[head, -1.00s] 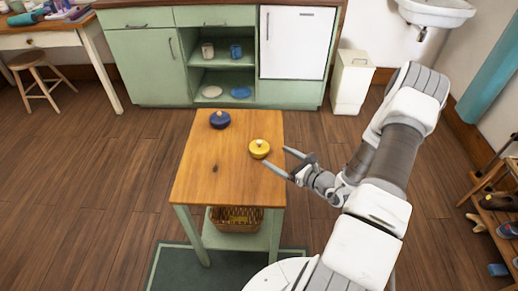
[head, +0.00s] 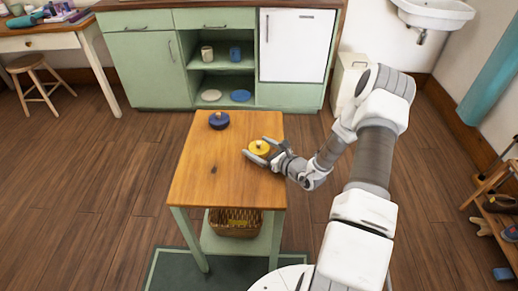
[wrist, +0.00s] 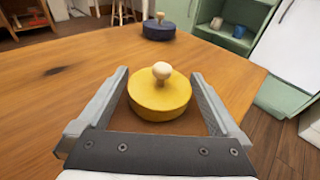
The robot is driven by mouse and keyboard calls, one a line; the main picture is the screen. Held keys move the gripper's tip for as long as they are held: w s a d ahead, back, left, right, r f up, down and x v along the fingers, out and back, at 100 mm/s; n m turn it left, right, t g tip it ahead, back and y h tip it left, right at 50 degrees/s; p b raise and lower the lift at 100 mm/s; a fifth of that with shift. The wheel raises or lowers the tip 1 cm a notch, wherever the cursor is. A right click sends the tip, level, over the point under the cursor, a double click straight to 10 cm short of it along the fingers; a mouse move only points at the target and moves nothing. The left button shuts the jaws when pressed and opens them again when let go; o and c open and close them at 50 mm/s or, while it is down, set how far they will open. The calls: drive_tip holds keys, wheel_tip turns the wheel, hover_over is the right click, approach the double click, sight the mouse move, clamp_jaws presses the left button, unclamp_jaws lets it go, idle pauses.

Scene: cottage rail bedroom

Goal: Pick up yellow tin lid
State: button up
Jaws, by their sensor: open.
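The yellow tin lid (head: 259,147) is round with a pale knob on top and sits on the small wooden table (head: 205,180), near its right edge. In the wrist view the yellow lid (wrist: 160,97) lies between the two fingers of my gripper (wrist: 161,95). The fingers are open, one on each side, with a small gap between each and the lid. My gripper (head: 262,154) reaches in from the right, low over the tabletop.
A dark blue lid (head: 219,120) with a knob sits at the back of the table. A wicker basket (head: 236,221) is on the shelf below. A green cabinet (head: 143,68) with cups and plates stands behind. The front left of the tabletop is clear.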

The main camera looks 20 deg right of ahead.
drive_tip(key=c, duration=1)
drive_tip(key=shift+r, duration=0.15)
drive_tip(key=shift+c, duration=0.2)
